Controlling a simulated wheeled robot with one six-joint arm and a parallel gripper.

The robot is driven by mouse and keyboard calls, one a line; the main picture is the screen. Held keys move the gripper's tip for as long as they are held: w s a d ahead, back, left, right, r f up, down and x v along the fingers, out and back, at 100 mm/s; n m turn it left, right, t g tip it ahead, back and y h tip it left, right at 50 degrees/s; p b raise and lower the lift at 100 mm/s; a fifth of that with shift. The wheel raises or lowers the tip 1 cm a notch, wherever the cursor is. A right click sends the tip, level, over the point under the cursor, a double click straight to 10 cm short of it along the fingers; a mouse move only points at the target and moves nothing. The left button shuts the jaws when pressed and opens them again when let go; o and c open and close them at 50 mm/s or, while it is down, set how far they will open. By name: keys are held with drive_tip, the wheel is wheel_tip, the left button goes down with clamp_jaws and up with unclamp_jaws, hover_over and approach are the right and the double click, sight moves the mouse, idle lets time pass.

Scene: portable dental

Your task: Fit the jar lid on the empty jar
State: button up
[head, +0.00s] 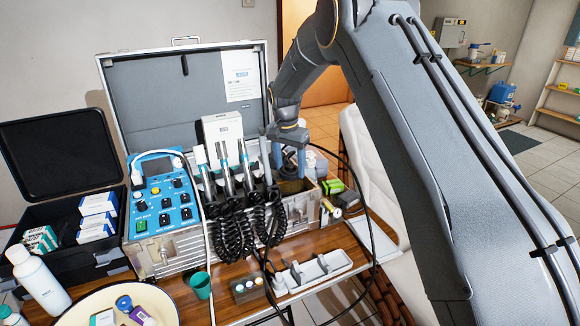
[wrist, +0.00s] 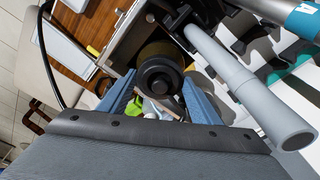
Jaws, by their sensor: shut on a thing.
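My gripper (head: 290,165) reaches down over the right end of the open dental case, close to the hanging handpieces. In the wrist view its two blue fingers (wrist: 159,92) are closed around a round black lid (wrist: 159,77) with a raised ring and a centre knob. A dark olive-brown round edge shows just beyond the lid; I cannot tell whether it is the jar or whether the lid touches it.
Handpieces with coiled black hoses (head: 228,170) stand left of my gripper; a grey tube (wrist: 235,75) passes close by in the wrist view. A black cable loops at the right. The wooden table (head: 345,240) holds a white tray (head: 318,268) and a green cup (head: 200,285).

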drive_tip(key=o, duration=1.1)
drive_tip(key=shift+s+a+r+b, duration=0.15)
drive_tip(key=shift+r+b, duration=0.25)
drive_tip(key=shift+r, duration=0.9)
drive_tip(key=shift+s+a+r+b, duration=0.1)
drive_tip(key=shift+r+b, duration=0.25)
drive_tip(key=shift+r, duration=0.95)
drive_tip(key=shift+s+a+r+b, duration=0.15)
drive_tip(key=shift+r+b, duration=0.25)
drive_tip(key=shift+r, duration=0.9)
drive_tip(key=shift+s+d, duration=0.1)
